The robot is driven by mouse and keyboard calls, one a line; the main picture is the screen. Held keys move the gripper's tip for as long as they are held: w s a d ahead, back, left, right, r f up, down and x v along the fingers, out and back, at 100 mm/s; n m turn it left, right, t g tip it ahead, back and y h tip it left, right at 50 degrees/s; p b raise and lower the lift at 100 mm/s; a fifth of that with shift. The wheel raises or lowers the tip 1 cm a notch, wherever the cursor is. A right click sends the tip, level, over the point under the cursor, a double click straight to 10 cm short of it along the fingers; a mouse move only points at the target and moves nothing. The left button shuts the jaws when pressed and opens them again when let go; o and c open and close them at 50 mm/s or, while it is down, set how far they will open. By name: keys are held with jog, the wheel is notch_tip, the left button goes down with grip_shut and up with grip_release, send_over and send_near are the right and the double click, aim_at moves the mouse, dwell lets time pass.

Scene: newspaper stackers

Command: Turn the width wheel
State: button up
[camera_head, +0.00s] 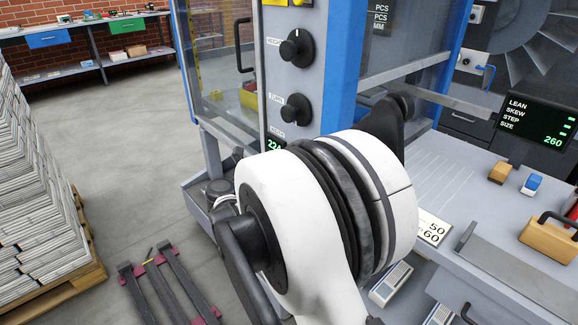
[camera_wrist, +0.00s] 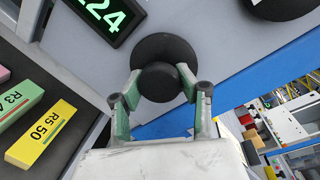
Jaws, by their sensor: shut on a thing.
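In the wrist view, a round black wheel with a raised hub (camera_wrist: 159,82) is mounted on a grey panel. The green-lined fingers of my gripper (camera_wrist: 160,90) sit on both sides of the hub and are shut on it. A small display (camera_wrist: 107,14) with green digits ending in 24 is beside the wheel. In the head view that display (camera_head: 275,145) is partly covered by my arm, which also hides the wheel and my gripper. I cannot read a name on this wheel.
Two other black knobs, an upper one (camera_head: 297,48) and a lower one (camera_head: 295,113), are on the panel. A LEAN, SKEW, STEP, SIZE screen (camera_head: 538,122) stands at right. Stacked newspapers (camera_head: 35,190) are at left. Yellow (camera_wrist: 40,134) and green blocks lie left in the wrist view.

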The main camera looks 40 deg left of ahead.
jog(key=m, duration=0.3)
jog(key=m+b, duration=0.1)
jog(key=m, duration=0.2)
jog(key=shift+f+t+y, duration=0.1)
jog(key=shift+t+y, duration=0.2)
jog(key=m, duration=0.6)
jog(key=shift+a+m+t+b, duration=0.1)
jog(key=shift+m+t+b, duration=0.2)
jog(key=shift+t+b, duration=0.1)
jog(key=o, duration=1.2)
jog(key=shift+o, duration=0.2)
jog(key=s, duration=1.2)
jog(key=shift+a+f, duration=0.25)
jog(key=shift+a, duration=0.2)
